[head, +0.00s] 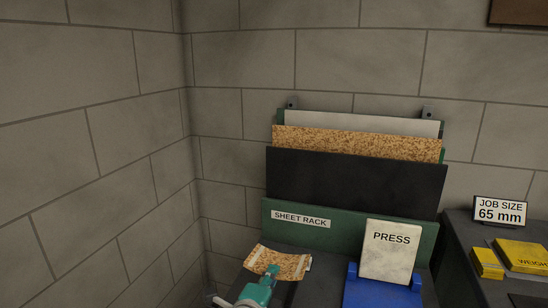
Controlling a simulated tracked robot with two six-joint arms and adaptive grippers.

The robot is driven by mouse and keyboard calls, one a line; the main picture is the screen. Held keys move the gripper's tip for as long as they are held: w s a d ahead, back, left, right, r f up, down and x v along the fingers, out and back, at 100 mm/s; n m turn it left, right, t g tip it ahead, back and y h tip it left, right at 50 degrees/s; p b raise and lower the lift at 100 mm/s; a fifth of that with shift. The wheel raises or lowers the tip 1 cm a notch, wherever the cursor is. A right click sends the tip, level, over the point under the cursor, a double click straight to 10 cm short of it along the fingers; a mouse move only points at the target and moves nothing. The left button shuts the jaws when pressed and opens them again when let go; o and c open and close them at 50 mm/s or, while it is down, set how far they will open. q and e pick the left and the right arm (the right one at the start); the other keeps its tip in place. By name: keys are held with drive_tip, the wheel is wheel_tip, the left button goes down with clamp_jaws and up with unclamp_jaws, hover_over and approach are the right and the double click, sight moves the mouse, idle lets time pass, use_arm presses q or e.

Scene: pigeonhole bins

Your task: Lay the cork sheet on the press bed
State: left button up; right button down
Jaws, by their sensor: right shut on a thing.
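My right gripper (271,270), teal, is shut on a small speckled cork sheet (289,262) with pale strips at its two ends. It holds the sheet by its near edge, in front of the sheet rack and left of the press. The press has a blue bed (383,295) at the bottom of the view and an upright cream plate (391,252) marked PRESS behind it. The sheet and the bed are apart in the picture. The bed's near part is cut off by the frame. My left gripper is not in view.
The green sheet rack (370,232) stands against the block wall, holding a black sheet (350,180), a large cork sheet (350,143) and a grey sheet (360,122). On the right, a dark surface bears yellow blocks (522,255) and a JOB SIZE 65 mm sign (500,211).

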drive_tip(key=shift+s+a+r, duration=0.2)
drive_tip(key=shift+s+r, duration=0.3)
drive_tip(key=shift+s, duration=0.2)
